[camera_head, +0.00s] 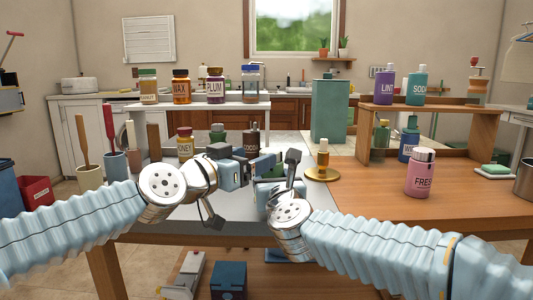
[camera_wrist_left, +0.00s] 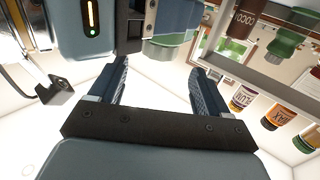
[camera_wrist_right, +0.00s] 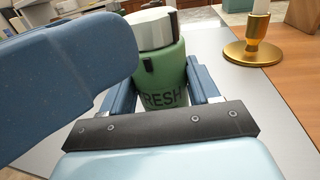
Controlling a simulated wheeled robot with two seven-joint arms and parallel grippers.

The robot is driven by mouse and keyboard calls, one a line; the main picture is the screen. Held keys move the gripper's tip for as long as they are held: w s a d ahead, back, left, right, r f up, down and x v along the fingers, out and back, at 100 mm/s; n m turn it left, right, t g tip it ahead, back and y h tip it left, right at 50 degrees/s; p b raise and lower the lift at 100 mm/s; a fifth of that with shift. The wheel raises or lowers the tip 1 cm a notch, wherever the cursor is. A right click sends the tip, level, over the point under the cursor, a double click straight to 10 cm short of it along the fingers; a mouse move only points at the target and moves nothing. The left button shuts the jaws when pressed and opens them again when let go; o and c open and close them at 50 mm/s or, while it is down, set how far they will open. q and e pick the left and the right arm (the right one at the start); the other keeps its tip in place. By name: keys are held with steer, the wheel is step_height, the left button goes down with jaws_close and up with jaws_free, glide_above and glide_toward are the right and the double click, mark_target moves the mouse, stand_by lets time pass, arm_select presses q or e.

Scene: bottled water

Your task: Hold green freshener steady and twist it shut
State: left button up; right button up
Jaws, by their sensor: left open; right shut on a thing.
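The green freshener (camera_wrist_right: 163,75) is a green bottle marked FRESH with a white and silver cap (camera_wrist_right: 155,27), upright in the right wrist view. My right gripper (camera_wrist_right: 160,98) is shut on its body. In the head view the bottle is mostly hidden by my grippers. My left gripper (camera_head: 277,158) is open, close to the bottle. In the left wrist view its fingers (camera_wrist_left: 157,88) are apart, with the green body (camera_wrist_left: 168,50) beyond them. I cannot tell whether the fingers straddle the cap.
A pink bottle (camera_head: 420,175) stands on the wooden tabletop further right. Several labelled jars stand on the white shelf (camera_head: 250,107) and below it. Wooden-handled tools in cups (camera_head: 115,163) are at left.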

mark_target(264, 150)
arm_select(q)
steer(key=shift+x, duration=2.8)
steer(key=c, duration=1.1)
steer(key=shift+o, duration=0.2)
steer(key=shift+d+f, duration=0.15)
steer(key=shift+f, duration=0.05)
steer(key=shift+w+f+m+g+h, duration=0.15)
steer(key=shift+m+g+h, duration=0.35)
steer(key=shift+g, duration=0.1)
steer(key=m+g+h, duration=0.1)
steer(key=g+h, duration=0.1)
steer(key=m+g+h, duration=0.1)
steer(key=m+g, duration=0.1)
steer(key=shift+w+a+r+h, duration=0.1)
steer(key=shift+a+r+h, duration=0.15)
steer(key=shift+h, duration=0.15)
steer(key=shift+w+a+r+m+g+h, duration=0.15)
steer(key=shift+m+g+h, duration=0.5)
steer(key=shift+m+g, duration=0.8)
steer(key=shift+w+f+m+g+h, duration=0.15)
steer(key=shift+m+g+h, duration=0.65)
steer(key=shift+g, duration=1.05)
steer(key=shift+m+y, duration=0.25)
